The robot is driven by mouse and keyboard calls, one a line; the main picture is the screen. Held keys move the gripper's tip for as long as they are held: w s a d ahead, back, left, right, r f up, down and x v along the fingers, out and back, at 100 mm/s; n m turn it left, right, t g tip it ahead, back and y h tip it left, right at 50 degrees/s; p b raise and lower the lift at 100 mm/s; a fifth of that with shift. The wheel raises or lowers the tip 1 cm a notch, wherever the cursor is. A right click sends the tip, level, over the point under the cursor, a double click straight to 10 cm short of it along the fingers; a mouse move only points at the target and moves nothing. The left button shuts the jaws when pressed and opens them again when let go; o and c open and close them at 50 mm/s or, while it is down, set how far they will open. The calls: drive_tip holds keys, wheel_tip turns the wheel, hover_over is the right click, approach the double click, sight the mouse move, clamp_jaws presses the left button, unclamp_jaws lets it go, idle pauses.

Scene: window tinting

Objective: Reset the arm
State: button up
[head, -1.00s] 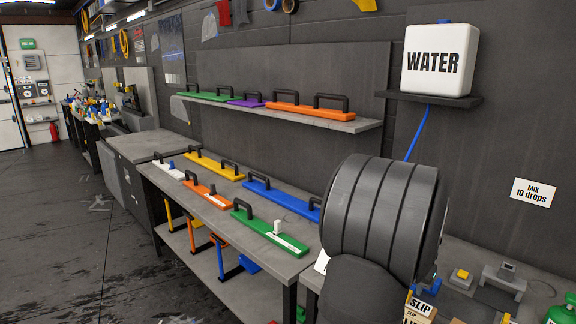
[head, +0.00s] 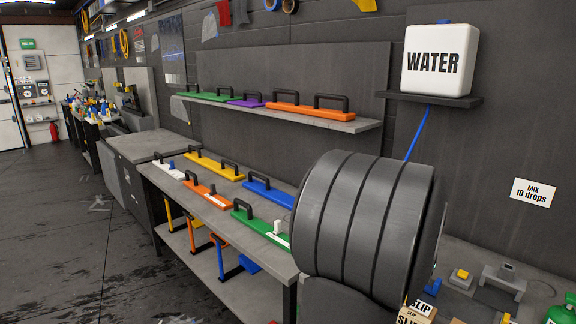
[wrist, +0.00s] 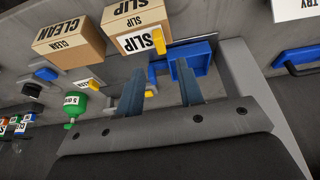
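My gripper (wrist: 159,68) shows in the wrist view with its two blue-grey fingers apart and nothing held between them. Behind the fingers are a blue tray (wrist: 198,60) and a cardboard SLIP box (wrist: 138,20) with a yellow tap, both apart from the fingers as far as I can tell. In the head view my large dark-grey arm link covers the right middle of the bench, and the gripper is out of sight.
A bench (head: 258,290) carries several coloured tools with black handles. A shelf (head: 350,125) holds more. A CLEAN box (wrist: 70,42) and green bottle (wrist: 70,106) stand near the gripper. The floor (head: 80,230) is open at left.

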drive_tip(key=x, duration=0.8)
drive_tip(key=r, duration=0.4)
drive_tip(key=shift+s+d+r, duration=0.1)
drive_tip(key=shift+s+r, duration=0.1)
drive_tip(key=shift+r, duration=0.15)
drive_tip(key=s+d+r, duration=0.5)
drive_tip(key=s+r, duration=0.2)
drive_tip(key=s, duration=0.4)
drive_tip(key=w+d+f, duration=0.1)
drive_tip(key=d+f, duration=0.4)
drive_tip(key=d, duration=0.9)
drive_tip(key=w+a+f, duration=0.1)
drive_tip(key=w+f, duration=0.1)
drive_tip(key=w, duration=0.1)
drive_tip(key=w+a+f, duration=0.1)
drive_tip(key=w+f, duration=0.1)
drive_tip(key=w, duration=0.2)
drive_tip(key=w+a+f, duration=0.1)
drive_tip(key=w+f, duration=0.1)
drive_tip(key=w, duration=0.2)
drive_tip(key=shift+f, duration=0.4)
drive_tip(key=shift+w+f, duration=0.45)
drive_tip(key=shift+f, duration=0.2)
drive_tip(key=shift+m, duration=0.3)
